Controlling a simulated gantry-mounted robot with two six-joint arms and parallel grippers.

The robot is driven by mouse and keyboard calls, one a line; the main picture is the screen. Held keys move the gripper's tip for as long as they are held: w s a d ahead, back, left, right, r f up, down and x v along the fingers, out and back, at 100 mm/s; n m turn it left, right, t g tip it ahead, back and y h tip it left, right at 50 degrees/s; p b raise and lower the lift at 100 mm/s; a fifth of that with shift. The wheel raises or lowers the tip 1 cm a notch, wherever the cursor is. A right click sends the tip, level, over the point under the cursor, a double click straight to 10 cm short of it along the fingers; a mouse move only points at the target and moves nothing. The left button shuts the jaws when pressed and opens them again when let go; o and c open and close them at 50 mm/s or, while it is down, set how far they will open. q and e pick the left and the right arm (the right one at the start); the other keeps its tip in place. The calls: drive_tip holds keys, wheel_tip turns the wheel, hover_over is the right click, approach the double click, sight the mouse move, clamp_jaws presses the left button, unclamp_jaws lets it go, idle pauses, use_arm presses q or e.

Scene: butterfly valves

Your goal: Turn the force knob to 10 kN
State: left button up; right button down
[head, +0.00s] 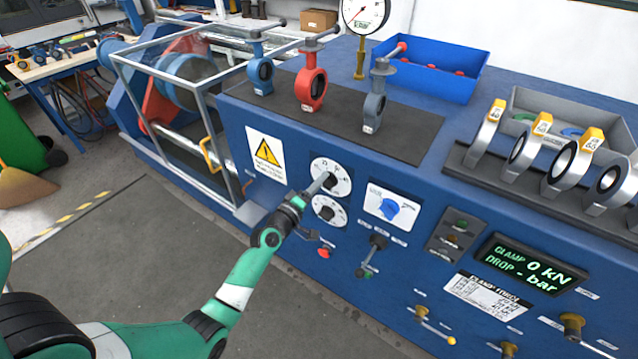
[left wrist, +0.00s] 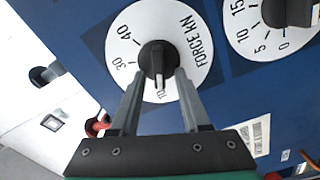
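The force knob (left wrist: 157,60) is black with a white pointer, in the middle of a white dial lettered FORCE kN. In the left wrist view its pointer points down toward the 10 mark. In the head view its dial (head: 332,171) is the upper of two on the blue panel. My left gripper (left wrist: 160,73) has its fingers apart, one on each side of the pointer, with the tips at the knob's lower edge. I see a gap between the fingers and the pointer. In the head view my left gripper (head: 318,185) reaches the upper dial. My right gripper is not in view.
A second dial (head: 329,210) sits just below, with a blue knob (head: 388,208) to the right. The display (head: 530,266) reads CLAMP 0 kN and DROP - bar. Butterfly valves (head: 311,88) stand on top. A red button (head: 324,253) and levers project from the panel.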

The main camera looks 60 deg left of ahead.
use_arm(q)
drive_tip(key=v, duration=1.1)
drive_tip(key=shift+s+d, duration=0.2)
drive_tip(key=shift+s, duration=0.1)
